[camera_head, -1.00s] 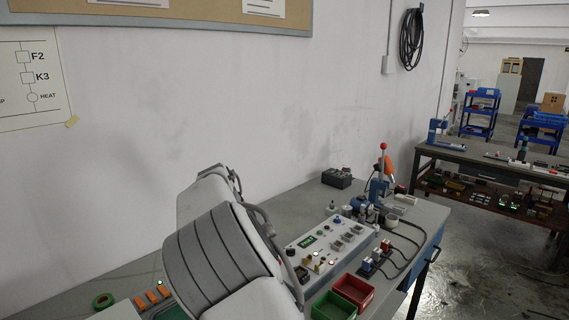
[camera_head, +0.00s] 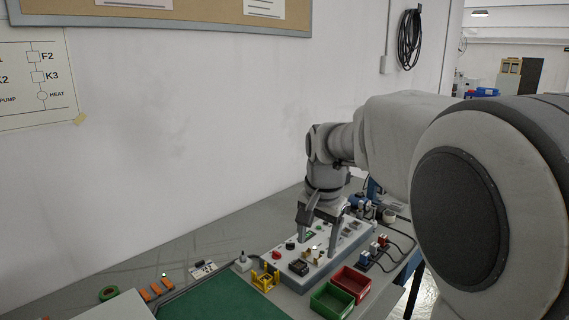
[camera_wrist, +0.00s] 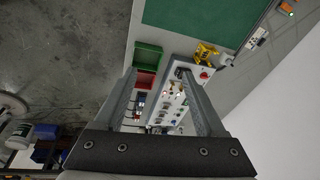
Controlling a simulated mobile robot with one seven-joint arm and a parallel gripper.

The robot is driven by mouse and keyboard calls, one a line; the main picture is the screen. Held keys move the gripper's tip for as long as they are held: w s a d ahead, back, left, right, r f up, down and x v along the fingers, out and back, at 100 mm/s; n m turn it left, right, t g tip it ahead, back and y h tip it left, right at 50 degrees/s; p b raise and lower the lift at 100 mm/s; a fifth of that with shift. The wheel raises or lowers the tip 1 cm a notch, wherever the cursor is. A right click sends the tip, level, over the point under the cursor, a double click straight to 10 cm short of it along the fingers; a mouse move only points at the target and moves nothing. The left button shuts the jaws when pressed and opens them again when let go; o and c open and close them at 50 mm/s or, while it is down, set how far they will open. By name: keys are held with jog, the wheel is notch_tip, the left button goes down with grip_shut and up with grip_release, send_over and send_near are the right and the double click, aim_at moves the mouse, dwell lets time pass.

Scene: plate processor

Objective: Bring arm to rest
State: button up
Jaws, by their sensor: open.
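My gripper (camera_head: 318,236) is open and empty. It points down above the pale control panel (camera_head: 318,268), which has buttons, knobs and a small display. In the head view my arm reaches in from the right and hides part of the bench and the room behind. The wrist view shows the two fingers of my gripper (camera_wrist: 158,74) spread apart with nothing between the tips. The control panel (camera_wrist: 172,105) lies below and between them. I cannot tell the exact gap between the fingertips and the panel.
A green bin (camera_head: 332,301) and a red bin (camera_head: 351,282) stand before the panel. A yellow fixture (camera_head: 266,279) and a green mat (camera_head: 212,301) lie to its left. Small devices with cables (camera_head: 374,252) stand to its right. The wall (camera_head: 180,140) is behind the bench.

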jog(key=s+d+n+t, duration=0.1)
jog(key=s+d+n, duration=0.2)
jog(key=s, duration=0.9)
jog(key=s+d+n+t, duration=0.2)
jog(key=s+d+n, duration=0.1)
jog(key=s, duration=0.9)
jog(key=shift+s+d+r+n, duration=0.3)
jog(key=shift+d, duration=0.4)
